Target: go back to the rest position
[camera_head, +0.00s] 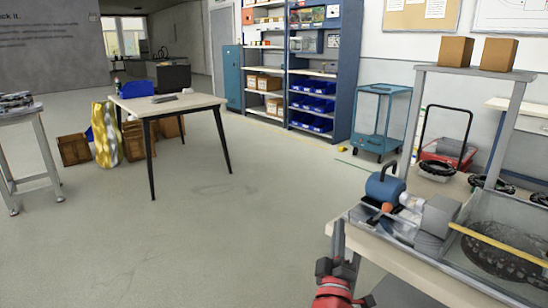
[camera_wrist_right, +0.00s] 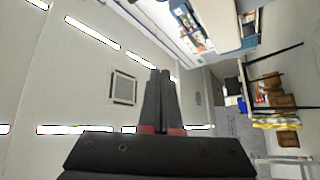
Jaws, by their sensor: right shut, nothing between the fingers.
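My right gripper (camera_head: 339,228) shows at the bottom of the head view, right of the middle, with a red arm link below it. It is upright just left of the workbench (camera_head: 383,265) corner; whether it touches the edge I cannot tell. In the right wrist view its two dark fingers (camera_wrist_right: 159,75) are together, with nothing between them. That view looks sideways across the room and ceiling. My left gripper is in neither view.
The bench carries a blue cylindrical tool (camera_head: 384,186), a clear bin (camera_head: 490,268) and a raised shelf (camera_head: 478,72) with two boxes. A light-topped table (camera_head: 135,103) stands at left, shelving (camera_head: 319,75) and a blue cart (camera_head: 377,142) behind. The middle floor is clear.

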